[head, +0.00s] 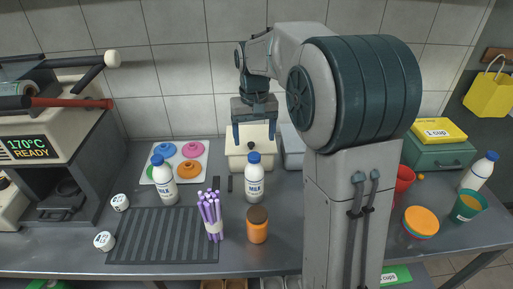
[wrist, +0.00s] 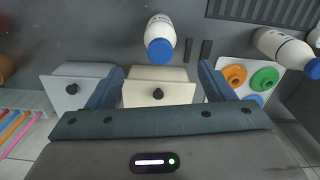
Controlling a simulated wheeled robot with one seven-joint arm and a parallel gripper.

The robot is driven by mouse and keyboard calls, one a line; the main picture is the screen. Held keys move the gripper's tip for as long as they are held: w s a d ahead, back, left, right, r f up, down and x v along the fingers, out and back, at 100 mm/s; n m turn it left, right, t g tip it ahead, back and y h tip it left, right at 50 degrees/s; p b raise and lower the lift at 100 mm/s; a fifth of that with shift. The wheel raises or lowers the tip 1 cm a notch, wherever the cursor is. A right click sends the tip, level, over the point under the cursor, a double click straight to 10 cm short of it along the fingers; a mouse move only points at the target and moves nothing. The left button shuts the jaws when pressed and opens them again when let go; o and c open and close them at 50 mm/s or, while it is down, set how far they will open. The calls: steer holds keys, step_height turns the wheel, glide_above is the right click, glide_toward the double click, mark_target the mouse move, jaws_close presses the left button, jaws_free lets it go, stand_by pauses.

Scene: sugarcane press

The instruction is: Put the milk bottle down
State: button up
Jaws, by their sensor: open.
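A white milk bottle with a blue cap (head: 255,187) stands upright on the grey counter, in front of a cream box. It also shows in the wrist view (wrist: 161,27), beyond my fingertips and apart from them. My gripper (head: 254,136) is open and empty, pointing down above the cream box, behind and above this bottle. In the wrist view my gripper (wrist: 155,82) has its two fingers spread wide, with the cream box (wrist: 175,93) and its black knob showing between them. A second milk bottle (head: 165,187) stands to the left, and a third (head: 478,175) at the far right.
A bundle of purple straws (head: 211,213) and an orange jar with a brown lid (head: 257,226) stand in front of the middle bottle. A ribbed dark mat (head: 165,238) and a tray of coloured lids (head: 203,157) are to the left. The press (head: 50,150) fills the far left.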

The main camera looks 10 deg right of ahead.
steer(key=shift+s+r, duration=0.25)
steer(key=shift+r, duration=0.05)
steer(key=s+f+t, duration=0.2)
steer(key=s+t, duration=0.1)
steer(key=s, duration=1.9)
steer(key=shift+s+f, duration=0.2)
steer(key=shift+f, duration=0.2)
steer(key=shift+d, duration=0.1)
steer(key=shift+c, duration=0.3)
